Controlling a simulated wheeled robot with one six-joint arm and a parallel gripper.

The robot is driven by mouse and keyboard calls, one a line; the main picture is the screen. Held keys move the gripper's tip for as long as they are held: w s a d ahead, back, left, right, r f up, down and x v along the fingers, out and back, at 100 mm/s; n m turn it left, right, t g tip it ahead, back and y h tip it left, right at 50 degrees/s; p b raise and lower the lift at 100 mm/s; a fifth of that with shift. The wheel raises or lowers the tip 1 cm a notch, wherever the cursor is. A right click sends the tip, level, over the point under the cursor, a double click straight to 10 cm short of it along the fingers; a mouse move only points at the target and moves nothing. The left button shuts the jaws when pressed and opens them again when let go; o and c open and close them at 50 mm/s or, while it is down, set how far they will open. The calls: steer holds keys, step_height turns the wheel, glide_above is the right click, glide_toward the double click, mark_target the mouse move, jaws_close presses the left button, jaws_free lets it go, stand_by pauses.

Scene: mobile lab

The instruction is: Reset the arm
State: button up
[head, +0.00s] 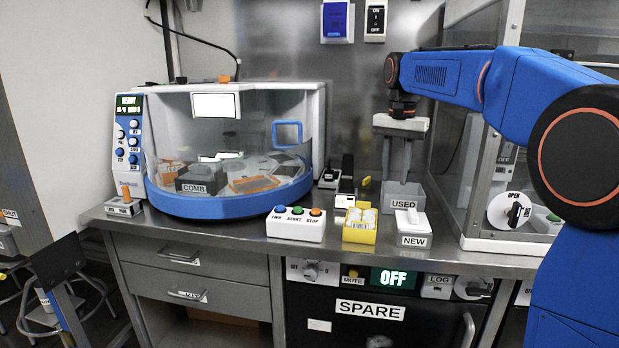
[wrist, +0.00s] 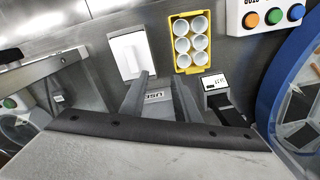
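My blue arm (head: 445,75) reaches in from the right over the bench. My gripper (head: 397,180) points down above the grey bin labelled USED (head: 403,197). Its two fingers are apart, and I see nothing held between them. In the wrist view, my gripper (wrist: 160,78) also shows its fingers spread, with the USED label (wrist: 154,97) visible between them. The fingers hide part of the bin, so I cannot tell whether the fingertips are inside its rim.
A glass-fronted cabinet (head: 490,130) stands close right of my gripper. In front are the NEW box (head: 411,240), a yellow rack (head: 360,236) of white cups and a three-button box (head: 296,232). A large blue-rimmed machine (head: 235,207) fills the left bench.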

steer(key=s+d+f+n+t, duration=0.15)
steer(key=s+f, duration=0.25)
steer(key=s, duration=0.6)
steer(key=s+d+f+n+t, duration=0.15)
steer(key=s+f, duration=0.25)
steer(key=s, duration=0.5)
steer(key=s+d+f+n, duration=0.2)
steer(key=s+d+f, duration=0.15)
steer(key=s, duration=0.65)
steer(key=s+f+n+t, duration=0.1)
steer(key=s+f, duration=0.8)
steer(key=f, duration=0.1)
steer(key=shift+t, duration=0.3)
